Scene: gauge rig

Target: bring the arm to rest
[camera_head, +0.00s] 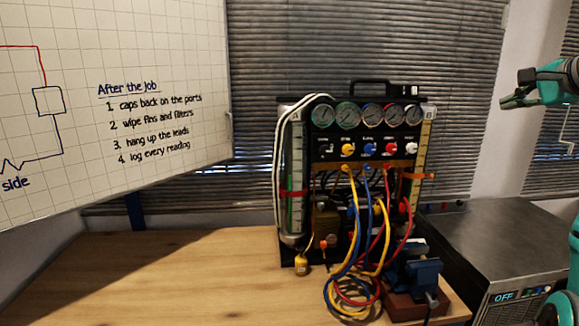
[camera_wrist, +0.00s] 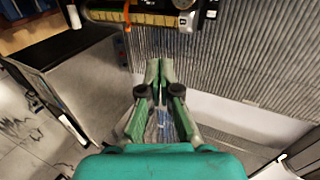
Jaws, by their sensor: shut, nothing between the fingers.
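My gripper (camera_head: 507,104) shows at the upper right in the head view, raised in front of the blinds and the pale wall. It points left and is well apart from the gauge rig. In the wrist view my gripper (camera_wrist: 157,64) has its green fingers together with nothing between them. The gauge rig (camera_head: 368,147) stands on the wooden bench, with a row of dials and coloured knobs. Only a part of the rig's edge (camera_wrist: 150,14) shows at the top of the wrist view.
Red, blue and yellow hoses (camera_head: 352,285) hang from the rig onto the bench (camera_head: 150,270). A blue vise (camera_head: 423,276) stands at the bench's right. A grey metal unit (camera_head: 495,245) marked OFF is beside it. A whiteboard (camera_head: 150,60) fills the upper left. The bench's left part is clear.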

